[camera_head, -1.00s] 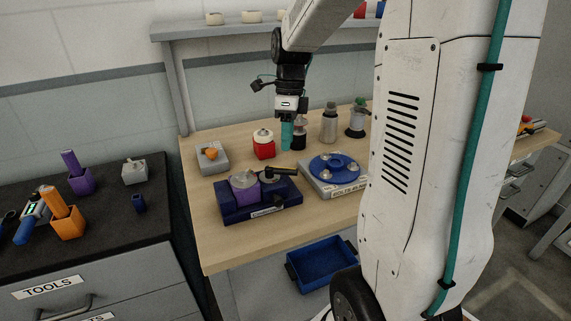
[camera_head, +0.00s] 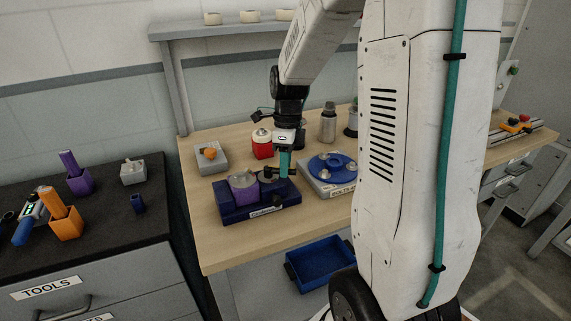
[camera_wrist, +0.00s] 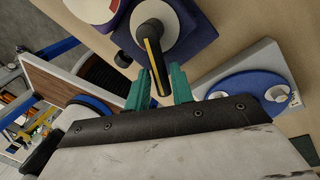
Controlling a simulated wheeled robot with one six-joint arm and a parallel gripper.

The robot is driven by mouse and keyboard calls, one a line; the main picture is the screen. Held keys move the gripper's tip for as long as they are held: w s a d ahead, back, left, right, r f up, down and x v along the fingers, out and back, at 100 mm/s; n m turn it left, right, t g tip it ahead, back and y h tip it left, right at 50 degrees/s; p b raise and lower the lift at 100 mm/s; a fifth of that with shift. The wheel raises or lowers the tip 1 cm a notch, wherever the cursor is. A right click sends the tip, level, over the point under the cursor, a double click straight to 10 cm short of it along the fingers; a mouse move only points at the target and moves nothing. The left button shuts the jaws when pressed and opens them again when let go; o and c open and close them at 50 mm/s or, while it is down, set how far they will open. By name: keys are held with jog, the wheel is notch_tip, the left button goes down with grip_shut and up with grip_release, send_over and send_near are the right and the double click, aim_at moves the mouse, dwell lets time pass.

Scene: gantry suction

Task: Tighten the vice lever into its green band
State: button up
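The dark blue vice (camera_head: 232,214) sits on the wooden bench with a purple part and a grey round top between its blocks. Its black lever (camera_wrist: 152,50), with a yellow stripe, shows in the wrist view, running from a grey hub towards my gripper. My gripper (camera_wrist: 160,88) has two teal fingers, one on each side of the lever's free end, with a gap between them. It is open and points down over the vice's right end in the head view (camera_head: 285,175). I cannot make out the green band.
A grey fixture with a blue disc (camera_head: 331,163) stands just right of the vice. Behind are a red container (camera_head: 262,148) and a metal bottle (camera_head: 328,127). A grey block with an orange knob (camera_head: 209,155) stands at the left. The bench front is clear.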

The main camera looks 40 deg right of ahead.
grip_shut()
jog(key=shift+s+a+m+t, duration=0.2)
jog(key=shift+a+m, duration=0.1)
jog(key=shift+m, duration=0.6)
jog(key=shift+s+a+m+t, duration=0.1)
jog(key=shift+s+a+m, duration=0.15)
jog(key=shift+m, duration=0.65)
jog(key=shift+o, duration=2.4)
grip_release()
jog(key=shift+w+d+r, duration=0.1)
jog(key=shift+d+r, duration=0.1)
jog(key=shift+r, duration=1.1)
jog(key=shift+w+d+r, duration=0.1)
jog(key=shift+d+r, duration=0.15)
jog(key=shift+r, duration=1)
jog(key=shift+w+d+r, duration=0.1)
jog(key=shift+d+r, duration=0.1)
jog(key=shift+r, duration=1.1)
